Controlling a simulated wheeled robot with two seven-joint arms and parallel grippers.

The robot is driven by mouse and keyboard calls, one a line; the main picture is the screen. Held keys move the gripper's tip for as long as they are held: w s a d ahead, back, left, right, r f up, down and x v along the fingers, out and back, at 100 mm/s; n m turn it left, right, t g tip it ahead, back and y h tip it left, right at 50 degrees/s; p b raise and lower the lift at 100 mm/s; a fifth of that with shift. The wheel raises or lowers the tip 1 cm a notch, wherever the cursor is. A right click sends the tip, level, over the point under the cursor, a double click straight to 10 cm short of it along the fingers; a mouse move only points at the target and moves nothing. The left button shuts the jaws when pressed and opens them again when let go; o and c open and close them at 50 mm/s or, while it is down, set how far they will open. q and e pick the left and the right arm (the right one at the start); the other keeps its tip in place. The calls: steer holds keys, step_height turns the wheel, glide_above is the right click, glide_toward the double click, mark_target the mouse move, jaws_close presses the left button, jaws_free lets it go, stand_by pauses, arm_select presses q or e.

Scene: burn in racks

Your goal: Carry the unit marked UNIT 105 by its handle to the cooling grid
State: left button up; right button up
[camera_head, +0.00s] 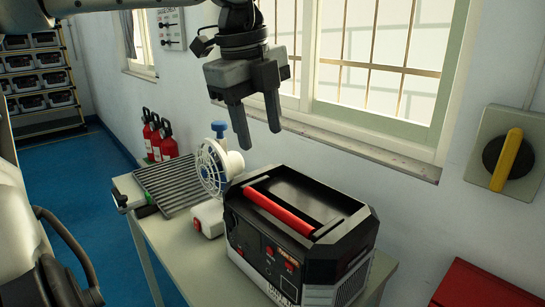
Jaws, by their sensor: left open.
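A black unit (262,238) with a red handle (280,211) along its top stands upright on the table (155,236). Its front has red sockets or switches and a small orange marking too small to read. The cooling grid (172,183), a dark slatted rack, lies empty at the far left end of the table. My left gripper (256,138) is open and empty, pointing down. It is above and behind the unit, clear of the handle. My right gripper is not in view.
A white fan (212,168) and a small white box (208,217) stand between unit and grid. Red fire extinguishers (160,139) stand by the wall. A window sill (350,151) runs behind the unit. A red box (480,287) is at lower right. A storage rack (42,87) stands far left.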

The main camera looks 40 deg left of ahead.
mark_target(274, 205)
arm_select(q)
steer(key=w+f, duration=0.1)
steer(key=f, duration=0.4)
steer(key=w+f, duration=0.1)
steer(key=f, duration=0.4)
steer(key=w+f, duration=0.1)
steer(key=f, duration=0.4)
steer(key=shift+d, duration=0.1)
jaws_close()
steer(key=c, duration=0.9)
jaws_free()
